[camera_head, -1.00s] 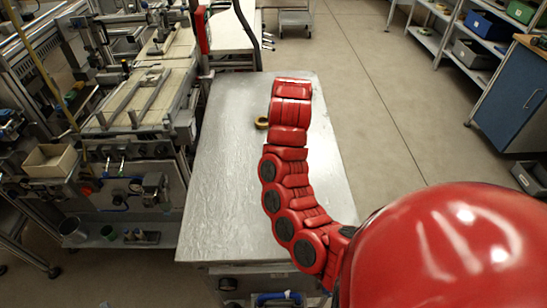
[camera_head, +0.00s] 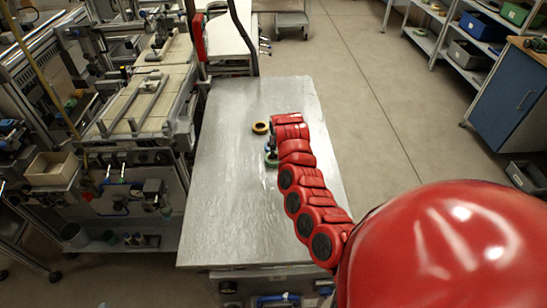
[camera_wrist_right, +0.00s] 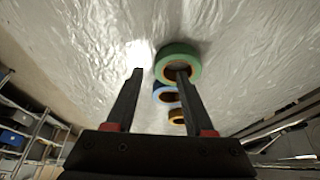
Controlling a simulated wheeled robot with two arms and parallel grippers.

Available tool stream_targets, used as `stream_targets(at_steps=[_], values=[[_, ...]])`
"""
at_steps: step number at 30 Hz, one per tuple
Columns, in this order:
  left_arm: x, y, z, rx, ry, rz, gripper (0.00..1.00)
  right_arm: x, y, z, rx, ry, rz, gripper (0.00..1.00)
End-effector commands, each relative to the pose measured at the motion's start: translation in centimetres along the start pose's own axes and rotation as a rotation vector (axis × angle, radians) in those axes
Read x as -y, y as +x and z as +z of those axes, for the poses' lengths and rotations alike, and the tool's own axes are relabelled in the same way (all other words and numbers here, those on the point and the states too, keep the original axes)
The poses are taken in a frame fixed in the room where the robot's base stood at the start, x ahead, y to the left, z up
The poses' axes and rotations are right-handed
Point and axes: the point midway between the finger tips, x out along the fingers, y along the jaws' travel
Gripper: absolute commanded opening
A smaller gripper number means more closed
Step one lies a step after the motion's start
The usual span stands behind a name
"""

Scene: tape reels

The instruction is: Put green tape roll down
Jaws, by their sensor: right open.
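The green tape roll (camera_head: 271,163) shows small at the side of my right gripper (camera_head: 271,145) in the head view, over the metal table (camera_head: 225,200). In the right wrist view the green roll (camera_wrist_right: 165,58) is at the tip of the right-hand finger, which overlaps its hole. I cannot tell whether the finger is inside the hole or only in front of it. My right gripper (camera_wrist_right: 157,72) has its two fingers wide apart, with nothing clamped between them. My left gripper is not in view.
A blue tape roll (camera_wrist_right: 158,97) and a yellow one (camera_wrist_right: 175,116) lie beyond the green one in the wrist view. The table's left and front areas are clear. Machinery (camera_head: 150,100) stands at left.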

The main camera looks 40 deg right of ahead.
Motion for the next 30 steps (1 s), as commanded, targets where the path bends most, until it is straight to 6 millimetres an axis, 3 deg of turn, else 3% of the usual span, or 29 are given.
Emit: stream_targets(at_steps=[7,17,18,27,30], values=[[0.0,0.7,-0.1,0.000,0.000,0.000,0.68,-0.1,2.0,0.0,0.002,-0.005,0.005,0.53],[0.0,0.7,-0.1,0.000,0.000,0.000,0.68,-0.1,2.5,0.0,-0.001,0.000,0.001,0.53],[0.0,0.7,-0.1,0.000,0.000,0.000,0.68,-0.1,2.5,0.0,-0.001,0.000,0.001,0.52],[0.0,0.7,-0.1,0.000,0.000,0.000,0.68,-0.1,2.5,0.0,0.000,-0.001,0.001,0.00],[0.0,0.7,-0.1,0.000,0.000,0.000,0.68,-0.1,2.5,0.0,0.000,-0.001,0.001,0.00]])
